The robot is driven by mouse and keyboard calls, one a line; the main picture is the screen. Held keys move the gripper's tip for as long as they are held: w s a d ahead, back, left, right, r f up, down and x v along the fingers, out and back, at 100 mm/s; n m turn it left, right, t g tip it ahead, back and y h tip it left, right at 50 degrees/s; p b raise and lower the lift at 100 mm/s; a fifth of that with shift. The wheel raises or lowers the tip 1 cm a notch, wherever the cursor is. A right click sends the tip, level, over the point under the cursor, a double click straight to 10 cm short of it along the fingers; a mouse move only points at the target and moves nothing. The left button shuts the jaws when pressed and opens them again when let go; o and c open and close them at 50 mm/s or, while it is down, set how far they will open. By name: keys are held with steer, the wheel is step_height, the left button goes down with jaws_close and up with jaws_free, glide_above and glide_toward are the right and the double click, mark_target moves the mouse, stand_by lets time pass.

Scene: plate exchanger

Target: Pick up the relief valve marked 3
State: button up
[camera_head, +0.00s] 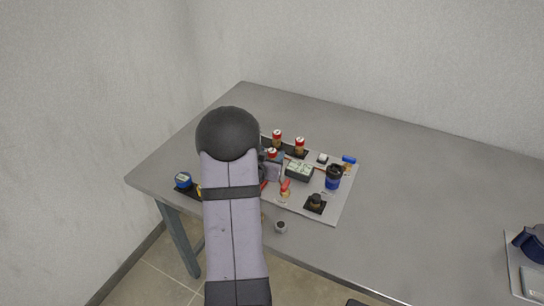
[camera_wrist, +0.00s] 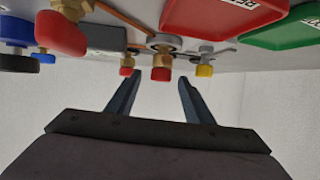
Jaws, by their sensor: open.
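Several red-capped valves show in the head view: two at the back of the board, one at the back right (camera_head: 299,146) and one beside it (camera_head: 277,137). Another red cap (camera_head: 272,154) is close to my arm, and a red-topped fitting (camera_head: 285,188) is nearer the front. No number 3 is readable, so I cannot tell which is marked 3. In the wrist view my gripper (camera_wrist: 157,84) is open and empty. A brass fitting with a red end (camera_wrist: 162,58) lies beyond the gap between its fingers. A larger red-and-brass valve (camera_wrist: 62,32) is at upper left.
The grey board (camera_head: 325,217) holds a blue black-topped container (camera_head: 333,180), a black-based part (camera_head: 315,203) and a pale-topped box (camera_head: 300,168). A red tray (camera_wrist: 215,14) and a green tray (camera_wrist: 285,30) show in the wrist view. The table's right half is mostly clear.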

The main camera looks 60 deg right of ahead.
steer(key=shift+x, duration=1)
steer(key=shift+w+d+f+p, duration=0.1)
steer(key=shift+p, duration=0.25)
steer(key=shift+f+p+x, duration=0.2)
steer(key=shift+p+x, duration=0.7)
steer(key=shift+x, duration=1.55)
jaws_close()
